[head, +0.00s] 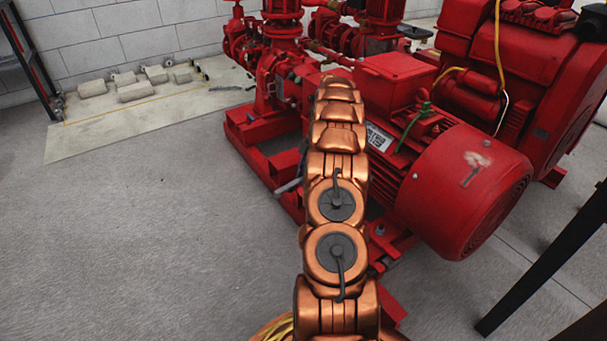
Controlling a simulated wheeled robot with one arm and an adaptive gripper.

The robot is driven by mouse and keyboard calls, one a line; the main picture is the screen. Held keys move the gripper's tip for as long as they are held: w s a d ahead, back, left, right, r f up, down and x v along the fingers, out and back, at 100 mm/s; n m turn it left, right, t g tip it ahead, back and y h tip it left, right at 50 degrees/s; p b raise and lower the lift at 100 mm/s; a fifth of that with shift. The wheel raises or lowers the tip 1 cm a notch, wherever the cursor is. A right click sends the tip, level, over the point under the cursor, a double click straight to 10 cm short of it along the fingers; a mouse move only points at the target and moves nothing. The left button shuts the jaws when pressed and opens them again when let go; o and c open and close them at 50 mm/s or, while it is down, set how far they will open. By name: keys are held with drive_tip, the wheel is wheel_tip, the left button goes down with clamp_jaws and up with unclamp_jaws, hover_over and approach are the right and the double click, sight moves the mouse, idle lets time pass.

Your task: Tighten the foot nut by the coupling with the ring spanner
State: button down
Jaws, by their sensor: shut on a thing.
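My copper arm reaches forward over the red pumpset and covers most of its own end. Only a dark sliver of my gripper (303,152) shows at the arm's left edge, low beside the base frame. A grey bar, seemingly the ring spanner (288,187), pokes out left from behind the arm, over the frame's near rail. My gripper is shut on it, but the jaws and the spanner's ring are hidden. The foot nut by the coupling is hidden behind my arm. I cannot tell whether the ring is on the nut.
The red motor (460,190) stands right of my arm, with another foot bolt (380,231) below it. The base frame (262,160) runs beneath. A dark table leg (545,265) is at right. Grey blocks (135,91) lie back left. The left floor is clear.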

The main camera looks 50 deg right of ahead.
drive_tip(key=shift+f+b, duration=0.35)
drive_tip(key=shift+f, duration=1.7)
drive_tip(key=shift+f, duration=1.35)
drive_tip(key=shift+w, duration=0.1)
drive_tip(key=w+m, duration=0.1)
drive_tip(key=w+d+m+t+p, duration=0.1)
drive_tip(key=w+m, duration=0.1)
drive_tip(key=w+d+m+p, duration=0.1)
drive_tip(key=w+m, duration=0.1)
drive_tip(key=shift+d+t+h, duration=0.1)
drive_tip(key=shift+t+h, duration=0.3)
drive_tip(key=shift+s+a, duration=0.25)
drive_tip(key=shift+s, duration=0.05)
drive_tip(key=shift+r, duration=0.15)
idle(0.3)
drive_tip(key=shift+r, duration=2.45)
